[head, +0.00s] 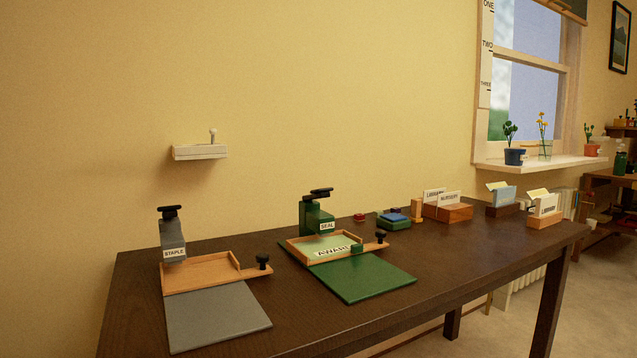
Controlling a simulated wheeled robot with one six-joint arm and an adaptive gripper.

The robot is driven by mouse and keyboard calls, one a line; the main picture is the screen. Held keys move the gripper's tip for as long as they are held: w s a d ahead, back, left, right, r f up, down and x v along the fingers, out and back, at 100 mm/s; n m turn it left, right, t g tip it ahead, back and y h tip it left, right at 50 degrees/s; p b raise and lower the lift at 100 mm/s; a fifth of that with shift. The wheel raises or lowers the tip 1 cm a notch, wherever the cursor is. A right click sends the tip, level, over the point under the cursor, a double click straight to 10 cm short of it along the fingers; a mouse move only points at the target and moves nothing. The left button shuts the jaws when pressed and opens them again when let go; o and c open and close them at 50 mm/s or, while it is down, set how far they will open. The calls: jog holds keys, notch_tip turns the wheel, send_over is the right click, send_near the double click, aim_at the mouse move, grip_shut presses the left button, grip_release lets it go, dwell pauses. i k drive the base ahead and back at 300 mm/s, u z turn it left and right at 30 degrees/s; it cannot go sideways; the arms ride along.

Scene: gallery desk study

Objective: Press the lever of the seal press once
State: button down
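The seal press (317,220) is a dark green block labelled SEAL. It stands toward the back of the dark wooden desk (440,268). Its black lever (320,192) is on top and sits raised above the body. A wooden tray (287,245) with a black knob (381,236) at its right lies at the foot of the press. A pale green paper reading AWARD (322,251) lies in the tray, partly under the press. A green mat (362,278) lies in front. My gripper is not in view.
A grey STAPLE press (173,243) with its own black lever, wooden tray and grey mat (218,315) stands at the left. An ink pad (394,220) and card boxes (447,211) stand to the right. A white wall shelf (200,152) hangs above. The desk's front right is clear.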

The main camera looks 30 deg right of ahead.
aim_at(320, 193)
jog(key=z, duration=0.05)
jog(key=k, duration=0.55)
jog(key=z, duration=0.7)
jog(key=i, duration=0.5)
